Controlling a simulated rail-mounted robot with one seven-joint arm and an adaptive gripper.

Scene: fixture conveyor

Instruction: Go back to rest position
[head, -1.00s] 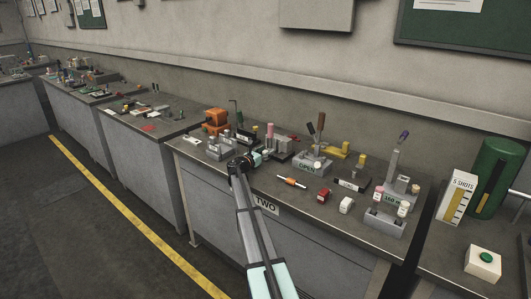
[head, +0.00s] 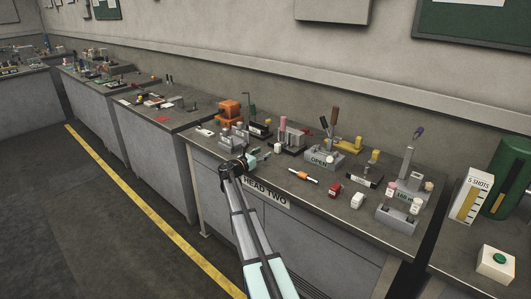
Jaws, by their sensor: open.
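My arm reaches up from the bottom of the head view to the front edge of the middle bench (head: 215,150). My gripper (head: 257,160) is small at its end, just above the front of the bench top, in front of a row of grey fixtures. It is open, and I see nothing held in it. Its fingers are too small to make out clearly.
An orange device (head: 230,109), a grey "OPEN" block (head: 323,158), an orange-and-white cylinder (head: 303,176), a red block (head: 335,190) and a white block (head: 357,201) stand on the bench. A white box with a green button (head: 497,262) is at right. Floor at left is clear.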

